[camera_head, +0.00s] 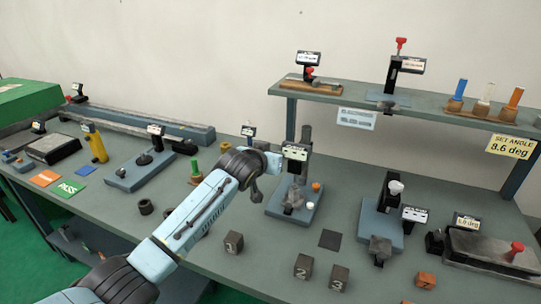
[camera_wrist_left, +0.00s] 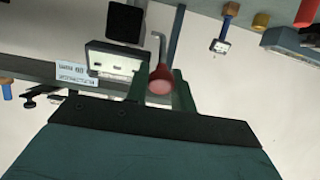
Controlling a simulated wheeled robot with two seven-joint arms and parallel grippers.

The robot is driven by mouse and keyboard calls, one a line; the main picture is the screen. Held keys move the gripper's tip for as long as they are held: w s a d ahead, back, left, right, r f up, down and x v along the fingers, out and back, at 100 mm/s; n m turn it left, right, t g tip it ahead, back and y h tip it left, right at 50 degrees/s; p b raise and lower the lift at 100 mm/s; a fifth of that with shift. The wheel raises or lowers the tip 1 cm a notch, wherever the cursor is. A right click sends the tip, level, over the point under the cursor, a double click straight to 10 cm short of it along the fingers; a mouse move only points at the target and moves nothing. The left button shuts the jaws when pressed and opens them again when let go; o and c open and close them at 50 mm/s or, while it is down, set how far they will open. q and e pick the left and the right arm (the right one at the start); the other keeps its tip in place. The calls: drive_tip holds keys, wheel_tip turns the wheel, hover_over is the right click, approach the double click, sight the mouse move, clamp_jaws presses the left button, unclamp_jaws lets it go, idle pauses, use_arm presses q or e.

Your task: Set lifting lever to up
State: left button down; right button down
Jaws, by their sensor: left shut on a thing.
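My left gripper (camera_head: 277,160) reaches in from the left, beside the grey device with a small display (camera_head: 296,152) on a blue base (camera_head: 275,205). In the left wrist view my left gripper (camera_wrist_left: 160,90) is shut on a red knob (camera_wrist_left: 161,80), which sits between its two fingers. A thin grey bent rod, seemingly the lever (camera_wrist_left: 160,48), runs from the knob. The display box (camera_wrist_left: 115,62) is close beside the fingers. In the head view the knob is hidden by my gripper, so I cannot tell the lever's setting. My right gripper is not in view.
A raised shelf (camera_head: 430,103) with several devices stands behind. Another blue-based device (camera_head: 380,225) stands to the right. Several dark numbered blocks, including one at the front (camera_head: 303,267), sit on the table. A dark square (camera_head: 330,239) lies on free table between the two devices.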

use_arm(q)
drive_tip(key=shift+w+r, duration=0.1)
drive_tip(key=shift+r, duration=0.35)
drive_tip(key=c, duration=1.5)
unclamp_jaws()
drive_tip(key=shift+o, duration=1.3)
drive_tip(key=shift+f, duration=0.25)
drive_tip(key=v, duration=1.3)
drive_tip(key=shift+s+p, duration=0.2)
drive_tip(key=shift+p, duration=0.1)
drive_tip(key=shift+a, duration=0.1)
